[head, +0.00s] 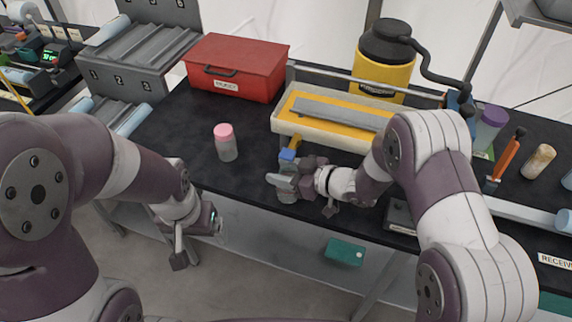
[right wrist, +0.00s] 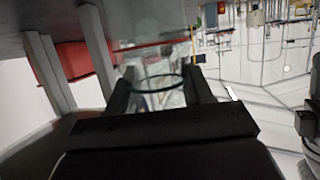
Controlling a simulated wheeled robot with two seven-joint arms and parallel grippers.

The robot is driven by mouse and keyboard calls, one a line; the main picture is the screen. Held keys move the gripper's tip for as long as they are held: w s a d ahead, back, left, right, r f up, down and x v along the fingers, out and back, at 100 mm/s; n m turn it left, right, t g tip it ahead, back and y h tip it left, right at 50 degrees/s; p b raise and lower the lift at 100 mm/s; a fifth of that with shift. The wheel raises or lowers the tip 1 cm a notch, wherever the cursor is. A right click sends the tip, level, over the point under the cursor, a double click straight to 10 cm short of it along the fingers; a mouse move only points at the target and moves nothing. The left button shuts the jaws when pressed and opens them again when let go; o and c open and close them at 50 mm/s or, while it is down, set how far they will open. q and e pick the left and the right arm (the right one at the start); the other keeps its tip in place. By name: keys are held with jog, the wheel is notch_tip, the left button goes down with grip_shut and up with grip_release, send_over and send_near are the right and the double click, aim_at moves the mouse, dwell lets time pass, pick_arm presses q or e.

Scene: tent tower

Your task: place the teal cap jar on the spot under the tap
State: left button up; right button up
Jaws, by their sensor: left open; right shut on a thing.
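My right gripper (head: 284,184) is shut on a clear jar (head: 287,197) at the front edge of the black table, just in front of the tap (head: 290,152) with its blue end and yellow top. Its cap is hidden, so its colour does not show. In the right wrist view the clear jar (right wrist: 160,82) shows as a round glassy outline between the two fingers. The spot under the tap is hidden by my gripper and the jar. My left gripper (head: 197,238) is open and empty, in front of the table's edge and below its top.
A pink-capped jar (head: 226,142) stands left of the tap. A cream basin (head: 330,130) with a grey bar, a yellow drum (head: 384,62) and a red box (head: 236,68) stand behind. A purple-capped jar (head: 490,128) is at right. A teal flat piece (head: 345,251) lies lower down.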

jog(key=shift+w+d, duration=0.35)
jog(key=shift+w, duration=0.5)
jog(key=shift+w+f, duration=0.15)
jog(key=shift+f, duration=0.4)
jog(key=o, duration=1.1)
jog(key=shift+d+r, duration=0.2)
jog(key=shift+r, duration=0.1)
jog(key=v, duration=1.1)
jog(key=shift+s+d, duration=0.2)
jog(key=shift+s, duration=0.2)
